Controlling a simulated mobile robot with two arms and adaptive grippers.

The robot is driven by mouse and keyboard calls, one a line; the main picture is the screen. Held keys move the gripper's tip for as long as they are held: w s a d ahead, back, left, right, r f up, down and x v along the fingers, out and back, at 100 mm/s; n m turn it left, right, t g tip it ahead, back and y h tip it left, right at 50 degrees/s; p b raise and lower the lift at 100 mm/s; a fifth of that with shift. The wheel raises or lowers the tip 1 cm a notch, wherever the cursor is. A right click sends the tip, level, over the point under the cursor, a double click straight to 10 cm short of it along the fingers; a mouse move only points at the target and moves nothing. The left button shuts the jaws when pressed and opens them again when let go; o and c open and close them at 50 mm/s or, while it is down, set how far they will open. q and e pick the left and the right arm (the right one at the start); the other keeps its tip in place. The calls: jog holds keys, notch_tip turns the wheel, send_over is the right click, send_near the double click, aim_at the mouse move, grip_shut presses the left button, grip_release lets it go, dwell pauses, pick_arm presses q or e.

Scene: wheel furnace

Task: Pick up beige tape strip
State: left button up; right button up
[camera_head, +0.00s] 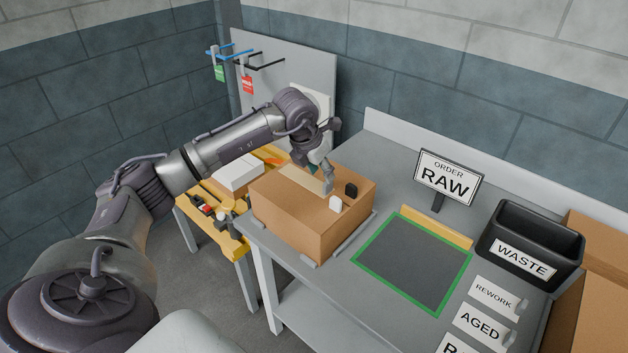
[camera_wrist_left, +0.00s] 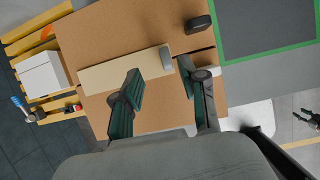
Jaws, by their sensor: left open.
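The beige tape strip (camera_wrist_left: 110,74) lies flat along the top of a brown cardboard box (camera_head: 305,220), with a pale tab (camera_wrist_left: 166,58) at its right end. In the head view the strip (camera_head: 300,178) is partly hidden by my left gripper (camera_head: 321,178). My left gripper (camera_wrist_left: 161,82) is open and empty over the box top, its two fingers apart just on the near side of the strip. Whether the fingers touch the box I cannot tell. A small dark gripper-like part (camera_wrist_left: 308,118) at the right edge may be my right gripper.
A black tab (camera_head: 351,190) stands on the box beside the pale one. Right of the box are a green-bordered mat (camera_head: 412,262), an ORDER RAW sign (camera_head: 447,177) and a WASTE bin (camera_head: 528,245). A yellow slatted rack (camera_head: 235,243) holds a white box (camera_head: 238,173) at left.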

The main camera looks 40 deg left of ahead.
aim_at(322, 189)
pick_arm(q)
jog(key=shift+w+d+f+p, duration=0.25)
jog(key=shift+f+p, duration=0.1)
jog(key=shift+f, duration=0.1)
jog(key=p+x, duration=0.1)
jog(key=x, duration=0.2)
jog(key=shift+w+d+f+p, duration=0.2)
jog(key=shift+w+f+p, duration=0.05)
jog(key=shift+w+p, duration=0.1)
jog(key=shift+w+f, duration=0.15)
jog(key=shift+f, duration=0.3)
jog(key=shift+c, duration=0.2)
grip_shut()
